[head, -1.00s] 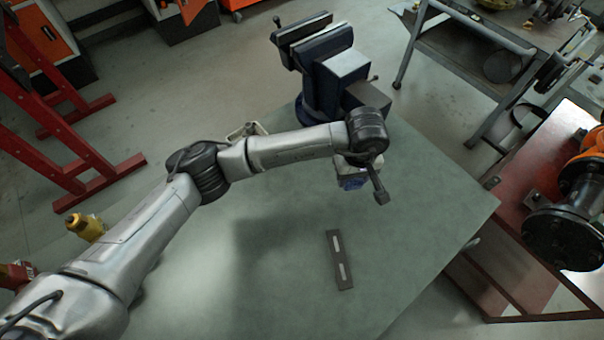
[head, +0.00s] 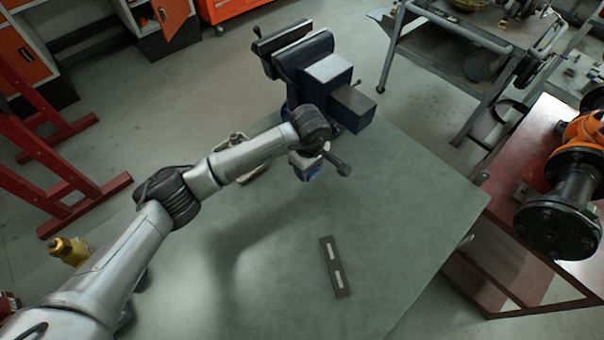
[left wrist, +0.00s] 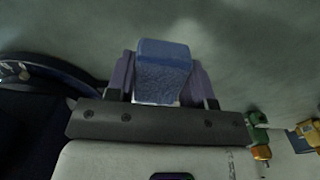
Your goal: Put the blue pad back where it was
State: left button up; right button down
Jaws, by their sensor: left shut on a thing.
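The blue pad (left wrist: 163,72) is held between the fingers of my left gripper (left wrist: 163,92) in the left wrist view. Its textured blue face shows, with a purple-grey finger on each side. In the head view my left gripper (head: 306,168) hangs over the far part of the workbench, in front of the vise, and only a small patch of the pad's blue shows under the wrist. The gap between pad and bench is hard to judge. My right gripper is not in view.
A blue bench vise (head: 300,62) stands at the bench's far edge. A pale tray-like object (head: 236,143) is partly hidden behind my left arm. A dark slotted plate (head: 334,267) lies on the green bench top (head: 400,210). A flanged valve (head: 560,215) is on the right.

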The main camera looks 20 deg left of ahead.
pick_arm(q)
jog(key=shift+w+a+f, duration=0.2)
jog(key=shift+a+f, duration=0.2)
jog(key=shift+a, duration=0.15)
jog(key=shift+w+a+f, duration=0.2)
jog(key=shift+a+f, duration=0.15)
jog(key=shift+a, duration=0.2)
jog(key=shift+f+b, duration=0.5)
jog(key=shift+f, duration=1.45)
jog(key=shift+f, duration=0.1)
jog(key=o, duration=0.4)
jog(key=shift+f, duration=0.1)
jog(key=o, duration=0.5)
jog(key=shift+c, duration=0.2)
